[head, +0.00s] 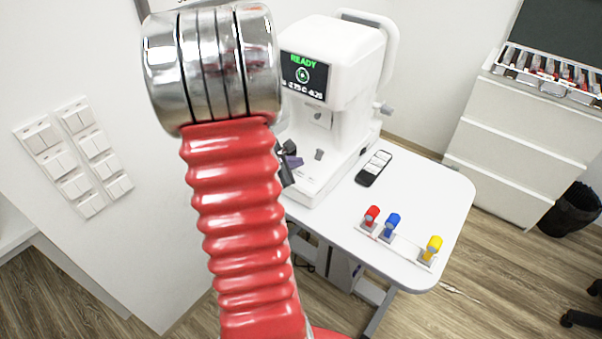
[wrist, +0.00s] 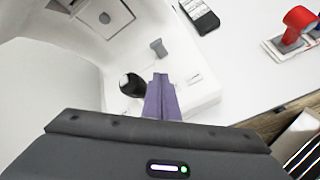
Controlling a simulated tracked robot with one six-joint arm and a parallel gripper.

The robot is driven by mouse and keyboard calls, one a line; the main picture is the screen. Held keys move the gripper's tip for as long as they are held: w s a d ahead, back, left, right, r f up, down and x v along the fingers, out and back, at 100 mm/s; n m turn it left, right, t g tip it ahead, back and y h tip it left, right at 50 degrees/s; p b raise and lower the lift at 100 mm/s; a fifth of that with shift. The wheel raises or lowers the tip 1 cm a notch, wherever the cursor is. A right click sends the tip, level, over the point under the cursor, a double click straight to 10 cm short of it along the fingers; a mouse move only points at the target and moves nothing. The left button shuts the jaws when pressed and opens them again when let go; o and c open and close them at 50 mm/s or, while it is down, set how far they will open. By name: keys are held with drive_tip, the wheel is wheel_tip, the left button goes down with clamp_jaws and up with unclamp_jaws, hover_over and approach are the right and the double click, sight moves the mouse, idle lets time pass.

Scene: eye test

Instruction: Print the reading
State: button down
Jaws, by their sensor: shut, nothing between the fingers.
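The white eye-test machine (head: 345,75) stands on the white table. Its screen (head: 304,76) shows green "READY" above a round eye mark and a line of small figures. A grey knob (head: 319,154) stands on its base; it also shows in the wrist view (wrist: 158,47). My gripper (head: 295,161) is partly hidden behind my red arm, over the near left of the base. In the wrist view its purple fingers (wrist: 161,80) are together and empty. A black-topped joystick (wrist: 132,85) is just left of them. The grey knob is beyond the fingertips, apart from them in the picture.
A black-and-white remote (head: 374,168) lies right of the machine. Red (head: 372,214), blue (head: 392,221) and yellow (head: 433,245) handled things stand on a strip near the table's front edge. The table's right part is clear. White drawers (head: 530,135) hold an open lens case.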

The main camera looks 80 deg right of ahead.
drive_tip(key=shift+w+a+r, duration=0.1)
drive_tip(key=shift+a+r, duration=0.05)
drive_tip(key=shift+r, duration=0.65)
drive_tip(key=shift+a+r, duration=0.1)
drive_tip(key=shift+r, duration=0.65)
drive_tip(key=s+a+m+g+y, duration=0.25)
drive_tip(key=a+m, duration=0.35)
drive_tip(key=a, duration=0.3)
drive_tip(key=w+a+r+m+t+y, duration=0.1)
drive_tip(key=w+a+r+t+y, duration=0.1)
drive_tip(key=w+a, duration=0.55)
drive_tip(key=w+a+r+m+t+y, duration=0.1)
drive_tip(key=w+a+r+t, duration=0.25)
drive_tip(key=a, duration=0.65)
drive_tip(key=w+a+r+m+t+y, duration=0.1)
drive_tip(key=w+a+m+t+y, duration=0.1)
drive_tip(key=w+a, duration=0.5)
drive_tip(key=a+r+n+t+y, duration=0.1)
drive_tip(key=a+r, duration=0.3)
drive_tip(key=a, duration=0.5)
drive_tip(key=w+a+r+n+t+y, duration=0.1)
drive_tip(key=a+r+n+t, duration=0.2)
drive_tip(key=a, duration=0.7)
drive_tip(key=shift+w+a+r+y, duration=0.15)
drive_tip(key=shift+w+r+y, duration=0.15)
drive_tip(key=shift+r, duration=0.3)
